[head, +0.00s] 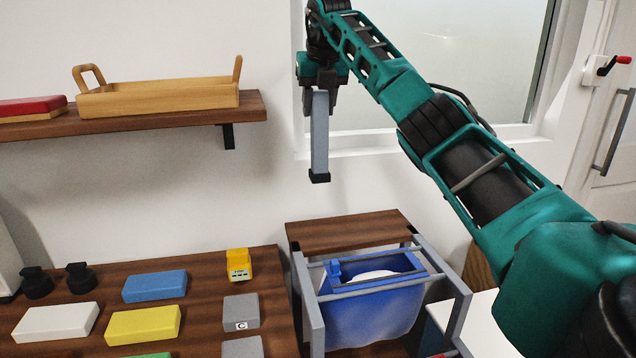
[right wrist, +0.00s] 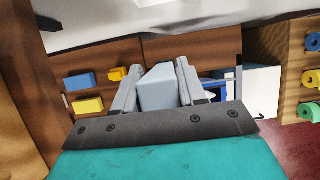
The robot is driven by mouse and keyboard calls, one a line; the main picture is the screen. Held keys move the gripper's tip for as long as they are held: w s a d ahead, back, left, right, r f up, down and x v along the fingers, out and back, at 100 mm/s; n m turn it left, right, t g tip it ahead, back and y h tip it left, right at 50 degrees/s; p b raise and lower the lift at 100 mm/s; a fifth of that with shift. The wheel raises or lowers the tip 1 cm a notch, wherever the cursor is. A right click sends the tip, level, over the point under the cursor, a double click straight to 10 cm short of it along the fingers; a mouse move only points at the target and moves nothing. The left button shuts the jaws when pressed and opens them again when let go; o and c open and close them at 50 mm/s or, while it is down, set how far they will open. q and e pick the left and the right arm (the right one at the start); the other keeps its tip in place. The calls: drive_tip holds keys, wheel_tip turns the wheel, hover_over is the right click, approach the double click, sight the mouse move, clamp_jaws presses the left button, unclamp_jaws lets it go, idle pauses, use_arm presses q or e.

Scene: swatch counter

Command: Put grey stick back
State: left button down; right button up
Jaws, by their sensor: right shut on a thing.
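My right gripper (head: 319,88) is raised in front of the white wall by the window. It is shut on the grey stick (head: 320,138), which hangs down upright with a black end at the bottom. In the right wrist view the stick (right wrist: 158,88) sits between the two fingers. The stick is clear of the counter and of the shelf. A grey block marked C (head: 241,312) lies on the wooden counter (head: 215,285), with another grey block (head: 242,348) in front of it. My left gripper is not in view.
A blue bin (head: 365,320) stands in a grey frame (head: 458,318) below the stick. A wall shelf (head: 190,112) holds a wooden tray (head: 160,100) and a red-topped block (head: 32,106). Blue (head: 155,286), yellow (head: 143,325) and white (head: 56,322) blocks lie on the counter.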

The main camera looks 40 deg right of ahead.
sight(319, 168)
wheel_tip(319, 168, down, 15)
drive_tip(key=shift+b, duration=0.65)
drive_tip(key=shift+f, duration=0.15)
drive_tip(key=shift+f, duration=0.15)
drive_tip(key=o, duration=0.9)
drive_tip(key=shift+o, duration=0.2)
drive_tip(key=shift+r, duration=0.45)
drive_tip(key=v, duration=1.1)
drive_tip(key=shift+s+a+r, duration=0.1)
drive_tip(key=shift+s+r, duration=0.05)
drive_tip(key=shift+r, duration=0.05)
